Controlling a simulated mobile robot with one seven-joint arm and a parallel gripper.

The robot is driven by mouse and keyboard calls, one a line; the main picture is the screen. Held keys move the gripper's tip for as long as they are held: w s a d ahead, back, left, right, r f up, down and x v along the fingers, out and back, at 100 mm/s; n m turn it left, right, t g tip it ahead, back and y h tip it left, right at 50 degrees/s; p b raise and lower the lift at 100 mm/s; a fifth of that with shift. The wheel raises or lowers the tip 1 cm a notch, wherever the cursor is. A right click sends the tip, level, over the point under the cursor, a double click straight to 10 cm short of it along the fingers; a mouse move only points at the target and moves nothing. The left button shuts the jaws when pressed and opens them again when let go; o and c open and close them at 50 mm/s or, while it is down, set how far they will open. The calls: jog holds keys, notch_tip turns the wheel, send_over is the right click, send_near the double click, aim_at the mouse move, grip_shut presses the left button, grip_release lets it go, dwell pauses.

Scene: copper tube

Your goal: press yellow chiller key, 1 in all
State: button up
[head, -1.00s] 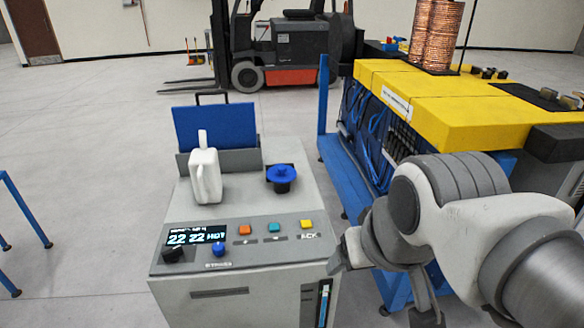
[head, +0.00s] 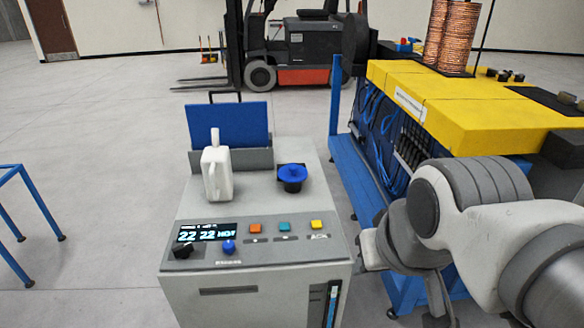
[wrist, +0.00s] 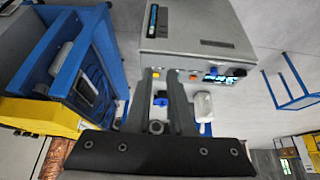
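The yellow key (head: 316,224) is at the right end of a row of three keys on the chiller's sloped front panel (head: 300,247). Orange (head: 255,228) and teal (head: 285,226) keys sit to its left. In the wrist view, which shows the chiller upside down, the yellow key (wrist: 156,75) appears between my fingertips. My gripper (wrist: 160,74) is open and empty there, its two fingers apart. In the head view my gripper (head: 372,258) is just right of the chiller's front corner, partly hidden by my arm. I see no contact with the key.
The yellow-topped machine (head: 470,105) stands close at right.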

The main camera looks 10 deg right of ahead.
grip_shut()
dwell(1.3)
